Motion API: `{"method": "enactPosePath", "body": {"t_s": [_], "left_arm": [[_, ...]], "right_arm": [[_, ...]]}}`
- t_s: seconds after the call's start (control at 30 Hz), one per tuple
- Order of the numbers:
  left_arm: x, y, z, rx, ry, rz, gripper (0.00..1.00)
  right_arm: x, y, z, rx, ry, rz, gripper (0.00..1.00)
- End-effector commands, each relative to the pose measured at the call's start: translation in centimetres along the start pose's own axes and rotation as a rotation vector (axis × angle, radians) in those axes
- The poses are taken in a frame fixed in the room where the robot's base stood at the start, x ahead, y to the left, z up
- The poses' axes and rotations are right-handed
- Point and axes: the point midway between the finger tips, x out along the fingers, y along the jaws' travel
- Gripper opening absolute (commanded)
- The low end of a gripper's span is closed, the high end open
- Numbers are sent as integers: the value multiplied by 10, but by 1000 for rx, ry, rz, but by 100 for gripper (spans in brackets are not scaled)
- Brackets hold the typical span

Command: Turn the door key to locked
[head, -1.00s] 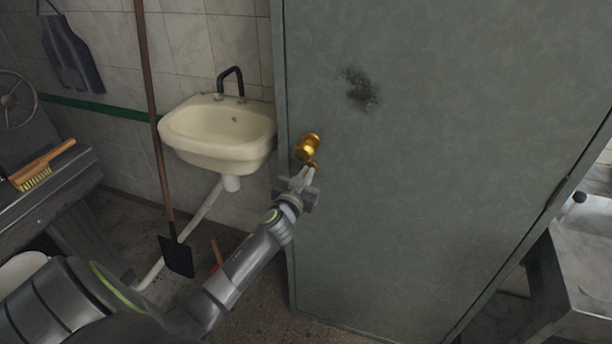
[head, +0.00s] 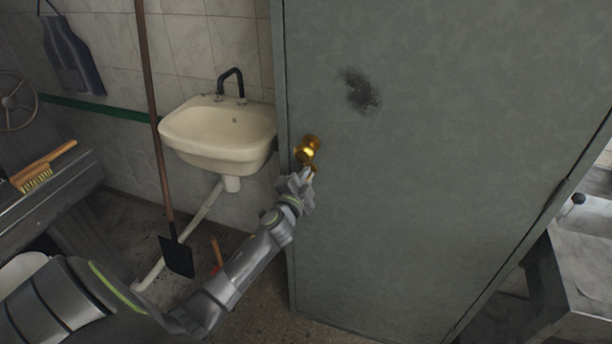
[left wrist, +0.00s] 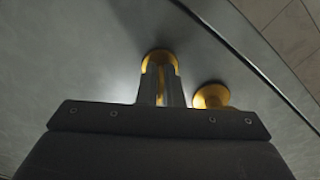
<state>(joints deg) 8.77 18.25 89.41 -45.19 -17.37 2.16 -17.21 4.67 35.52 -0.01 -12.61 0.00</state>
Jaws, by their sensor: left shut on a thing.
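The grey-green door (head: 420,180) stands in front of me with a brass knob (head: 307,149) near its left edge. My left gripper (head: 308,175) is just below the knob, with its fingertips at the door's brass lock. In the left wrist view the fingers (left wrist: 161,86) are close together in front of a round brass plate (left wrist: 160,56), and the knob (left wrist: 211,96) is to their right, apart from them. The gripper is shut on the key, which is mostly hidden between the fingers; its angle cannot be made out. My right gripper is not in view.
A cream sink (head: 220,133) with a black tap is on the tiled wall left of the door. A long-handled scraper (head: 176,255) leans beside it. A bench with a brush (head: 42,167) is at far left, a metal counter (head: 585,255) at right.

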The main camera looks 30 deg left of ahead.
Motion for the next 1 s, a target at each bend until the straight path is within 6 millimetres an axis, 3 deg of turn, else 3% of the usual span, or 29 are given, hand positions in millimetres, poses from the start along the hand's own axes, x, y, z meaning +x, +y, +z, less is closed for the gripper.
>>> {"method": "enactPosePath", "body": {"t_s": [0.5, 1.0], "left_arm": [[0, 0, 0, 408, 0, 1, 0], [0, 1, 0, 533, 0, 1, 0]], "right_arm": [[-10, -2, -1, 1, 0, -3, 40], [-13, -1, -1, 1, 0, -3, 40]]}}
